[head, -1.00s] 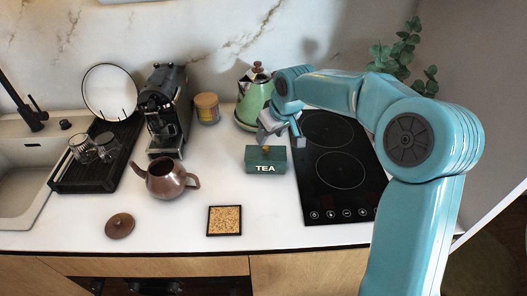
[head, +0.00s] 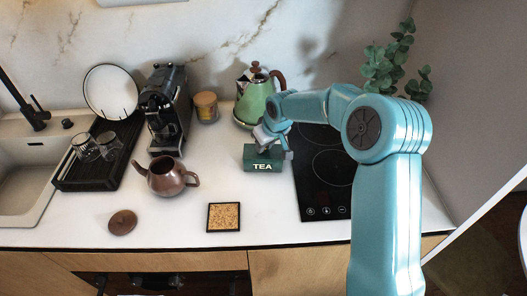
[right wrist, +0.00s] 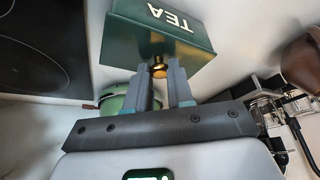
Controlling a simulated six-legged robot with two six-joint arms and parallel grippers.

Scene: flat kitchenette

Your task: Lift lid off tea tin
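The dark green tea tin (head: 263,164) stands on the white counter with its TEA label facing me and its lid on. It also shows at the top of the right wrist view (right wrist: 190,45). A small gold knob (right wrist: 159,68) sticks out from its lid. My right gripper (head: 271,142) is over the lid in the head view. In the right wrist view the fingers (right wrist: 160,78) stand open on either side of the knob, with a narrow gap. In the head view the gripper hides the knob. My left gripper is not in view.
A green kettle (head: 258,102) stands just behind the tin, and the black hob (head: 322,185) lies to its right. A brown teapot (head: 166,178), its round lid (head: 122,222) and a cork trivet (head: 223,217) are to the left and front. Counter between them is clear.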

